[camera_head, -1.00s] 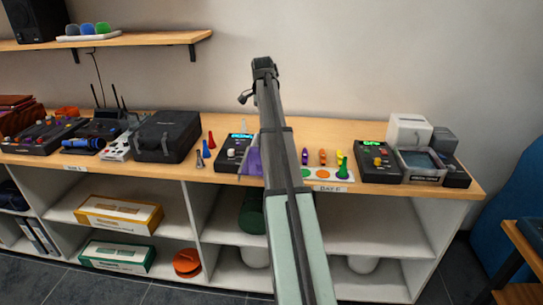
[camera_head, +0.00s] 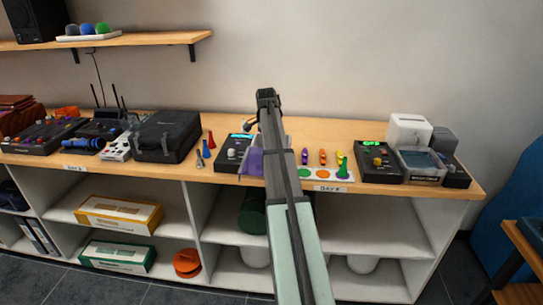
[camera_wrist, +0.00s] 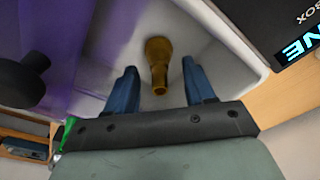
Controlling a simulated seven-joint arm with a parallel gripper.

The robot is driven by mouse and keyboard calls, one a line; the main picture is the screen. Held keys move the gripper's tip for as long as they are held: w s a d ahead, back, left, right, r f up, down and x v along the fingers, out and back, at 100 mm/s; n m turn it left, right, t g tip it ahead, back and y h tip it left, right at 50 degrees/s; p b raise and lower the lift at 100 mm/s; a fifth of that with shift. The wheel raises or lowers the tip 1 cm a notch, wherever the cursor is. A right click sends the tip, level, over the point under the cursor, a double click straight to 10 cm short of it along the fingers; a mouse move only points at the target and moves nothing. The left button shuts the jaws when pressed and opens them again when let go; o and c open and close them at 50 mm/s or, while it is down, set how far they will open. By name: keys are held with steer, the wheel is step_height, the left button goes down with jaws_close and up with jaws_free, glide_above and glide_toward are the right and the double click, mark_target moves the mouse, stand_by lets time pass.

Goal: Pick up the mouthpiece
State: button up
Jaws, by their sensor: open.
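A golden-brown mouthpiece (camera_wrist: 159,58), with a round wide end and a narrower stem, lies in a pale tray (camera_wrist: 205,35) in the wrist view. My gripper (camera_wrist: 161,80) is open. Its two blue fingers stand on either side of the mouthpiece's stem, with a visible gap on both sides. Whether the fingers are down at the mouthpiece's height is hard to tell. In the head view my arm hides the mouthpiece and my fingers.
A black box with cyan letters (camera_wrist: 285,30) stands close at upper right. Coloured pieces on a white board (camera_head: 325,172) sit right of my arm.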

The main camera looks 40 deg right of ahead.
steer(key=shift+f, duration=0.55)
steer(key=shift+c, duration=0.2)
jaws_close()
